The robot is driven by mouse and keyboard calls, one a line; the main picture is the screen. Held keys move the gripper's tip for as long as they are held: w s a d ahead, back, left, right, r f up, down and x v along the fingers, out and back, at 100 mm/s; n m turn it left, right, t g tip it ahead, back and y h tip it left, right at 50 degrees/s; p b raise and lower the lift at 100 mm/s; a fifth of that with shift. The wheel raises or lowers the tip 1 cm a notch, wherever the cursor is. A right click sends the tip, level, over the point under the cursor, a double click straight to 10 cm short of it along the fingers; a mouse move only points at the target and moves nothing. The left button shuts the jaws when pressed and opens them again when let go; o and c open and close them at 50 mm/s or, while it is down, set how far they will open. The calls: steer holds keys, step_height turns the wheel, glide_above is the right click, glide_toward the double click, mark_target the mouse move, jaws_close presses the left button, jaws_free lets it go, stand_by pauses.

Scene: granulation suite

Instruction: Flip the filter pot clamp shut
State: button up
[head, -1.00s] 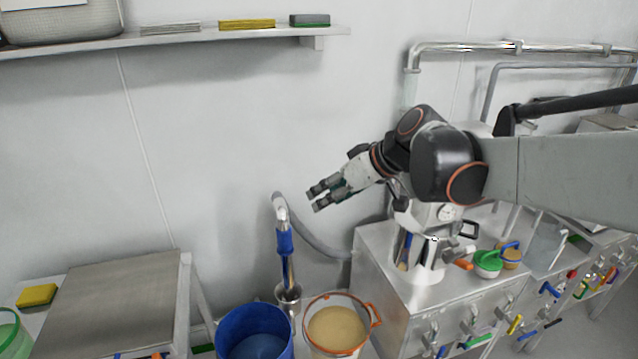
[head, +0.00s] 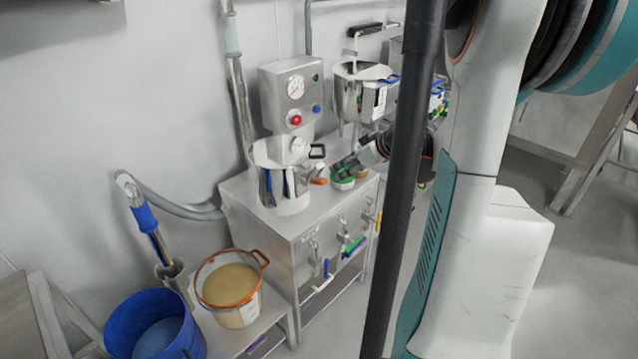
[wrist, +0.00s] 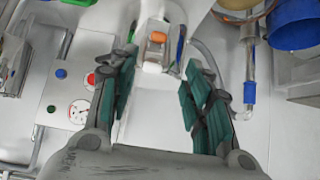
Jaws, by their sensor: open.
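The filter pot (head: 282,203) is a pale steel vessel on top of the steel cabinet, under a panel with gauges. A clamp with an orange-tipped lever (head: 320,181) juts from its right side in the head view. In the wrist view the orange tip (wrist: 158,37) shows between and beyond my fingertips, and the pot wall lies below it. My gripper (head: 341,170) is just right of the clamp, apart from it as far as I can see. Its two green-padded fingers (wrist: 160,68) are spread and hold nothing. Whether the clamp's latch is seated is too small to tell.
A gauge panel (head: 292,95) with a red button stands behind the pot. A blue bucket (head: 150,330) and an orange-rimmed tub (head: 232,290) stand lower left. Coloured-handled valves line the cabinet front.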

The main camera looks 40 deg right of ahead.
mark_target(324, 179)
steer(key=b+x, duration=0.2)
steer(key=x, duration=0.5)
steer(key=b+x, duration=0.2)
steer(key=x, duration=0.4)
steer(key=shift+w+d+f, duration=0.1)
steer(key=shift+d+f, duration=0.1)
steer(key=shift+f, duration=0.2)
steer(key=shift+c, duration=0.2)
jaws_close()
